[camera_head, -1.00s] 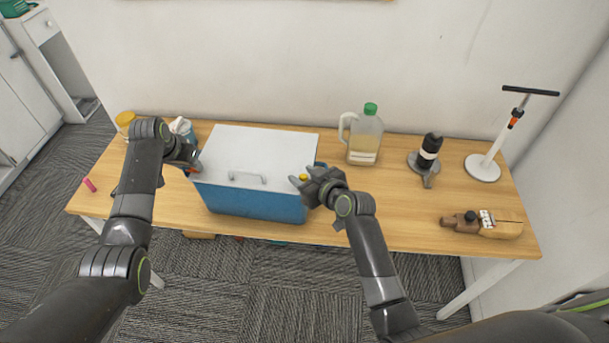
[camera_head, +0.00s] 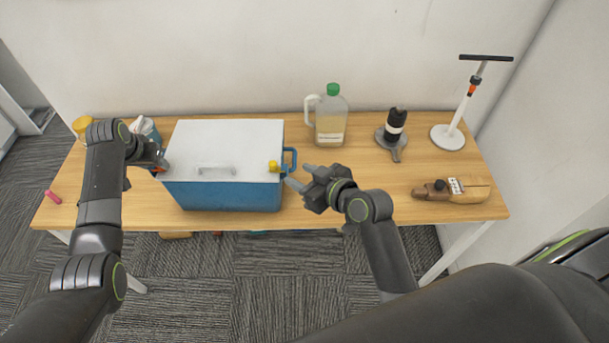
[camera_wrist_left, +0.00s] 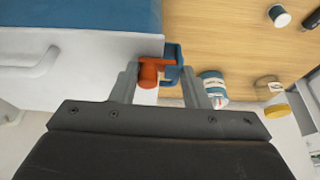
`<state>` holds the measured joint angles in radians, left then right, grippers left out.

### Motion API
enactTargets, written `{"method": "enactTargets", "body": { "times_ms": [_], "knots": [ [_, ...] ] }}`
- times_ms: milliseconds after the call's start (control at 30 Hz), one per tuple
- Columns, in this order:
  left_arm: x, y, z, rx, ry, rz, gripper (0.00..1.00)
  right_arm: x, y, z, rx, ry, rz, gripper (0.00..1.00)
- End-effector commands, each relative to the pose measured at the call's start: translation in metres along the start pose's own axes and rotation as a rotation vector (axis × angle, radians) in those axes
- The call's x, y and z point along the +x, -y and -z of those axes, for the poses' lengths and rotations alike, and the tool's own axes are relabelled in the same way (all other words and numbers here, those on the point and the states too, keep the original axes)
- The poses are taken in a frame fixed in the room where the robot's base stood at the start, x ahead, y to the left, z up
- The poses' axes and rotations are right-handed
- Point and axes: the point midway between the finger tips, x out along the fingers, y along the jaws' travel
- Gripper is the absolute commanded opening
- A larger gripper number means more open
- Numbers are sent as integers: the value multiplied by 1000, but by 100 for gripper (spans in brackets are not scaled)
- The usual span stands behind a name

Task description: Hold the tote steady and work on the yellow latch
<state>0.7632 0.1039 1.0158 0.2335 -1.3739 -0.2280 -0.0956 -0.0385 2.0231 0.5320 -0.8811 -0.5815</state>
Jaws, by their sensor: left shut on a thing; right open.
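The yellow latch (camera_head: 273,166) sits at the lid's right front edge, beside a blue side handle (camera_head: 290,160). My right gripper (camera_head: 300,177) is open and empty, just right of the latch and apart from it. My left gripper (camera_head: 161,165) is shut on the tote's left side. In the left wrist view, an orange latch (camera_wrist_left: 150,73) and a blue side handle (camera_wrist_left: 174,66) show between its fingers; the exact contact is unclear.
On the wooden table (camera_head: 370,180), a green-capped jug (camera_head: 331,118) stands behind right of the tote. A yellow-lidded jar (camera_head: 82,124) and pink marker (camera_head: 53,197) are left.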

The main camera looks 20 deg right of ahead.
Motion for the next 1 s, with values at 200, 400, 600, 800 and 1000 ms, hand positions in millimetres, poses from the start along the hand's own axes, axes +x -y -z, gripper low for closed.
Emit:
{"method": "enactTargets", "body": {
  "times_ms": [200,400,600,800,1000],
  "knots": [
    [0,0,0,1,0,0,0,-5,0,0,0,1,0,41],
    [0,0,0,1,0,0,0,-5,0,0,0,0,0,41],
    [0,0,0,1,0,0,60,-5,0,0,0,0,0,41],
    [0,0,0,1,0,0,67,-5,0,0,0,0,0,41],
    [-2,0,0,1,0,0,67,-5,0,0,0,0,0,41]
  ]
}}
